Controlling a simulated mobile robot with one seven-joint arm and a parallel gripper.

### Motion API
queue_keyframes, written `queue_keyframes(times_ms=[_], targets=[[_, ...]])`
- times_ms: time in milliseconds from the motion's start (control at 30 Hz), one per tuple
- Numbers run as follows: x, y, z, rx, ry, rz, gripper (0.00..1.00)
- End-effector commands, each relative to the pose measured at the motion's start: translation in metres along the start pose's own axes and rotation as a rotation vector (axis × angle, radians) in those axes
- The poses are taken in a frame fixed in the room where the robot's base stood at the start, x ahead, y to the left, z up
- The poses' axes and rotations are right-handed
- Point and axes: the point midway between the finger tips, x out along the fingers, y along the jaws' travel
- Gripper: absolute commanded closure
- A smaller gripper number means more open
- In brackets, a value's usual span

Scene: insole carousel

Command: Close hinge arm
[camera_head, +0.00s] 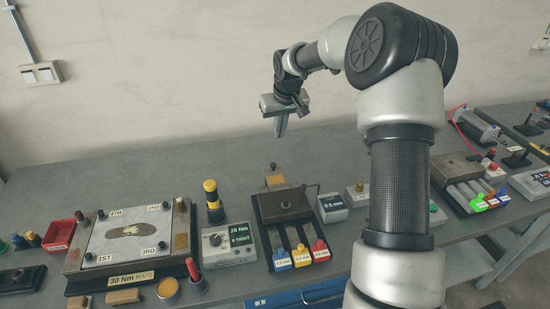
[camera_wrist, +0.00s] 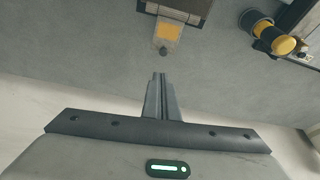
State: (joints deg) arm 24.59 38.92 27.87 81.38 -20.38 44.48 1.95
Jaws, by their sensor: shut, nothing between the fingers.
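What looks like the hinge arm (camera_head: 275,178) is a small plate with an orange-yellow patch and a dark knob, at the back of a dark fixture (camera_head: 285,203) in the head view. In the wrist view this plate (camera_wrist: 168,33) sticks out from a brown block at the top, its round knob pointing towards my fingers. I cannot tell the hinge's exact angle. My gripper (camera_head: 280,131) hangs above the bench behind the fixture, fingers pointing down. In the wrist view my gripper (camera_wrist: 159,77) is shut and empty, its fingertips apart from the knob.
A black-and-yellow cylinder (camera_head: 212,200) stands left of the fixture; it also shows at the wrist view's upper right (camera_wrist: 270,38). A torque display box (camera_head: 228,243) and a small display box (camera_head: 332,207) flank the fixture. An insole plate (camera_head: 130,238) is at left. The bench behind is clear.

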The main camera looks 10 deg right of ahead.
Motion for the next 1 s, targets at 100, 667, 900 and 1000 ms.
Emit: queue_keyframes(times_ms=[100, 667, 900, 1000], targets=[[-0.001, 0.000, 0.003, 0.078, -0.012, -0.004, 1.00], [0.093, -0.002, 0.005, 0.092, -0.017, -0.007, 1.00], [0.127, -0.003, 0.011, 0.091, -0.015, -0.006, 1.00], [0.134, -0.003, 0.012, 0.091, -0.013, -0.005, 1.00]])
